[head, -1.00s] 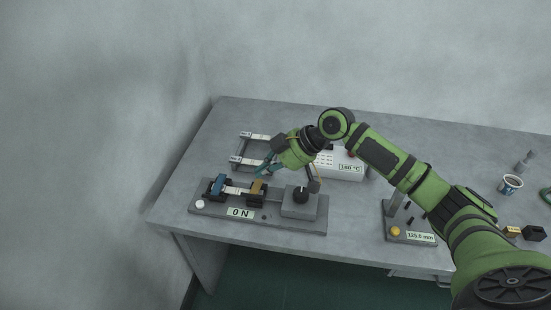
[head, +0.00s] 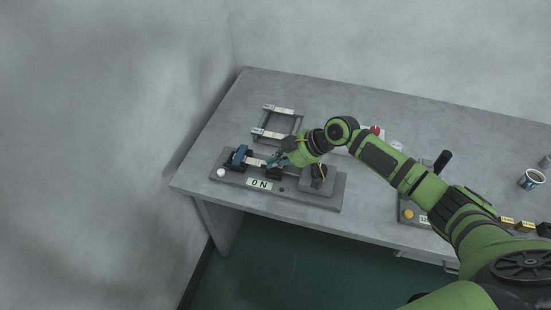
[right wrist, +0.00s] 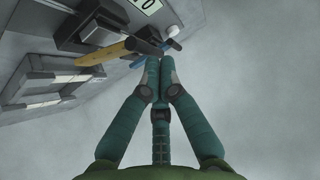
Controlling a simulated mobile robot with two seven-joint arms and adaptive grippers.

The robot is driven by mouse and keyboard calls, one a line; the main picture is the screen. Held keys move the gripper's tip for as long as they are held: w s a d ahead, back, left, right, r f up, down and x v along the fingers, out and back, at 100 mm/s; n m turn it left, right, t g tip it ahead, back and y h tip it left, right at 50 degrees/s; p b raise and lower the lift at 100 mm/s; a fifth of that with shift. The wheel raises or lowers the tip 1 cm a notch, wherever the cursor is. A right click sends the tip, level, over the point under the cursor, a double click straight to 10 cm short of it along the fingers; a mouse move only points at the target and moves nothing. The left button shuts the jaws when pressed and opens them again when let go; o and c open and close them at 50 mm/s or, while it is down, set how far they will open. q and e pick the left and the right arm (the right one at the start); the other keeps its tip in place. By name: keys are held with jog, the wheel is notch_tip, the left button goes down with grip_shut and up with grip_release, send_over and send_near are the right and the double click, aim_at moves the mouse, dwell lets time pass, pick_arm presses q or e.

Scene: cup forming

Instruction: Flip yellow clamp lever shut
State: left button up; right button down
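The yellow clamp lever (right wrist: 107,51) shows in the right wrist view as a flat yellow bar beside a dark clamp block (right wrist: 103,28). In the head view the gripper hides the lever, and only its dark block (head: 272,174) shows. A blue clamp lever (head: 240,156) stands at the left end of the tester base (head: 229,176), and blue also shows in the right wrist view (right wrist: 139,62). My right gripper (right wrist: 160,74) has its fingertips together with nothing seen between them. It is close to the yellow lever; I cannot tell whether they touch. My left gripper is not in view.
The tester has a "0 N" display (head: 259,184), a white knob (head: 221,172) and a grey block (head: 318,181). A metal frame (head: 294,125) lies behind it. A red button (head: 376,130), a yellow-knobbed stand (head: 409,214) and a cup (head: 532,180) are to the right.

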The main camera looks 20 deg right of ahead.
jog(key=shift+s+a+f+n+t+h, duration=0.3)
jog(key=shift+s+f+t+h, duration=0.15)
jog(key=shift+f, duration=0.2)
jog(key=shift+s+a+f+t, duration=0.1)
jog(key=shift+s+f+t, duration=0.05)
jog(key=shift+f+t, duration=0.15)
jog(key=shift+s+a+f+b, duration=0.1)
jog(key=shift+s+f+b, duration=0.05)
jog(key=shift+f+b, duration=0.25)
jog(key=shift+r, duration=0.1)
